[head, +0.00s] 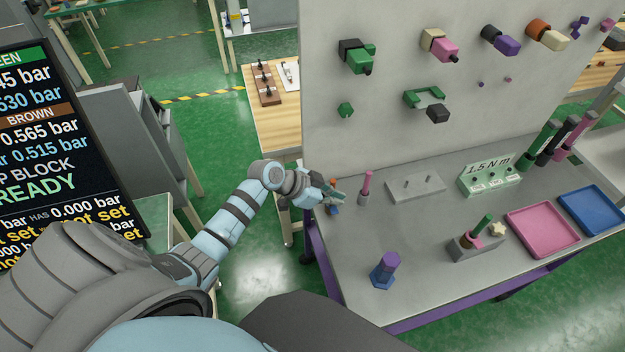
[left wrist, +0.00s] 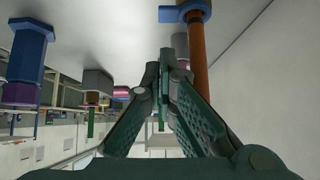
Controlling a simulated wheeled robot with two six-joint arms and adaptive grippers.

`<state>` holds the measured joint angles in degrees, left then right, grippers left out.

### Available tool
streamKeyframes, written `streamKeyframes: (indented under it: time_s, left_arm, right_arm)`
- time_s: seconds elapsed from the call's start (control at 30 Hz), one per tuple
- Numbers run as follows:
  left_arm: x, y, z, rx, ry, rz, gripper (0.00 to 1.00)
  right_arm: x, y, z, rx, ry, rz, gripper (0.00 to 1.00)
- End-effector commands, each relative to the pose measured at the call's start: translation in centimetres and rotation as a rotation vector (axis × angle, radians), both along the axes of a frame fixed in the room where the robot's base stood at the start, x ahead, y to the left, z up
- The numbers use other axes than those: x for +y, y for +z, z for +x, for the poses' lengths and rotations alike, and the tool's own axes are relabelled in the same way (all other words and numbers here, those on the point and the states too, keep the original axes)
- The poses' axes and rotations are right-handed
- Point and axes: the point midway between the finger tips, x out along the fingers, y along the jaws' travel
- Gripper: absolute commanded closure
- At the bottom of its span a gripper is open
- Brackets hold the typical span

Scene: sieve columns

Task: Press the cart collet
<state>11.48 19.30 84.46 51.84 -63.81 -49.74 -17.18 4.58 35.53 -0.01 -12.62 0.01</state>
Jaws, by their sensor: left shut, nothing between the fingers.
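A small gap seems to lie between fingers and tube, though contact is hard to tell. In the head view only bits of orange (head: 333,182) and blue (head: 334,210) show around the gripper, which hides the rest. I cannot tell for sure which part is the collet. My right gripper is not in view.
A pink post (head: 367,185) stands just right of the gripper. A purple post on a blue hexagonal base (head: 384,272) stands nearer the front. A grey block (head: 415,187), a pink tray (head: 542,228) and a blue tray (head: 590,210) lie further right. An upright panel (head: 390,130) stands behind.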

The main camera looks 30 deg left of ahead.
Motion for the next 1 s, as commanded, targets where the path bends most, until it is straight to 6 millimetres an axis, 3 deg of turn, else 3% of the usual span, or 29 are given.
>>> streamKeyframes:
  time_s: [0.03, 0.2, 0.4, 1.0]
  left_arm:
    - [0.9, 1.4, -0.7, -0.003, -0.001, 0.010, 1.00]
    - [2.8, 4.1, -2.8, -0.006, -0.002, 0.009, 1.00]
    - [4.4, 6.5, -4.5, -0.008, -0.001, 0.006, 1.00]
    - [4.7, 7.2, -4.9, -0.009, 0.000, 0.001, 1.00]
  right_arm:
    - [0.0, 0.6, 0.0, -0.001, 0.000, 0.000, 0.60]
    - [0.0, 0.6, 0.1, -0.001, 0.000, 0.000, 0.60]
    - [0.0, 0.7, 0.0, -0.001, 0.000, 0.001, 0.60]
    - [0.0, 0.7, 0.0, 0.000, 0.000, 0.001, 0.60]
